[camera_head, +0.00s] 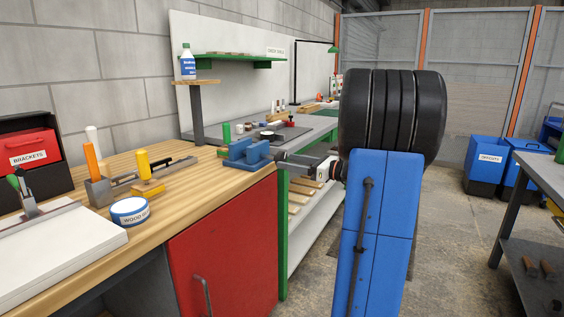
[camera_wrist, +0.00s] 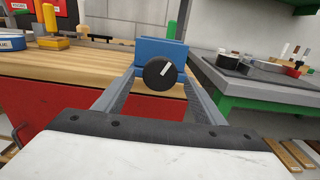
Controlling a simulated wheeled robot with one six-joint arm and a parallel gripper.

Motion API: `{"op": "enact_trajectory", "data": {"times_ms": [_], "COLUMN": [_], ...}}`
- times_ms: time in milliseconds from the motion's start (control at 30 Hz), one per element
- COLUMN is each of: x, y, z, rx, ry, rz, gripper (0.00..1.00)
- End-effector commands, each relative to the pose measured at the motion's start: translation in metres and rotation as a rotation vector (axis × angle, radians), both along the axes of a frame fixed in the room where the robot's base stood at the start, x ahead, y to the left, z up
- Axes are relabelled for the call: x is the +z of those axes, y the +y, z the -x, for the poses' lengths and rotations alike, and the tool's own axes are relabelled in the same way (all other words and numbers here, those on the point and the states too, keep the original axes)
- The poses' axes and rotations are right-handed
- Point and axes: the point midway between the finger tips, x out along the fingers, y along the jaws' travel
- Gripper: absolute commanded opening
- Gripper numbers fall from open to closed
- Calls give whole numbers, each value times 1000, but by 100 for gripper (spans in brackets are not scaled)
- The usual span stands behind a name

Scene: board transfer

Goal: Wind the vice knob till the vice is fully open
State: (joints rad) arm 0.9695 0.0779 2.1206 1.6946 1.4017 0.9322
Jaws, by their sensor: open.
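The blue vice (camera_head: 238,159) sits at the right end of the wooden bench, with a gap between its two upright jaws. It also shows in the wrist view (camera_wrist: 150,46). Its round black knob (camera_wrist: 158,73) with a white pointer line faces my gripper; the line leans to the upper right. My gripper (camera_wrist: 160,80) is open, with one finger on each side of the knob in the picture. I cannot tell whether the fingers touch it. In the head view my gripper (camera_head: 290,160) is just right of the vice, and the knob is hard to make out.
The wooden bench (camera_head: 150,235) holds a blue-and-white tape roll (camera_head: 130,211), a yellow-handled tool (camera_head: 144,165) and a brackets box (camera_head: 34,147). A red cabinet (camera_head: 225,250) stands below the bench end. A green-framed grey table (camera_wrist: 245,90) is close on the right.

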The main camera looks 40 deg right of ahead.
Motion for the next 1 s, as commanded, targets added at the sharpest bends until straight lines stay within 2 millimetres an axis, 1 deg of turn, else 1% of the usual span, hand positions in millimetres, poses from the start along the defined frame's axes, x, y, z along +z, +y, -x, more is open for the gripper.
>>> {"op": "enact_trajectory", "data": {"times_ms": [33,100,300,433,700,867,900,1000], "x": [0,0,0,0,0,0,0,0], "y": [4,7,14,15,15,15,15,15], "z": [-8,-16,-32,-37,-37,-37,-37,-37], "rx": [4,2,2,0,0,0,0,0], "ry": [0,-1,0,0,0,0,0,-1], "rz": [0,0,-1,-1,-1,0,0,2], "gripper": [64,64,64,64,64,26,24,24]}}
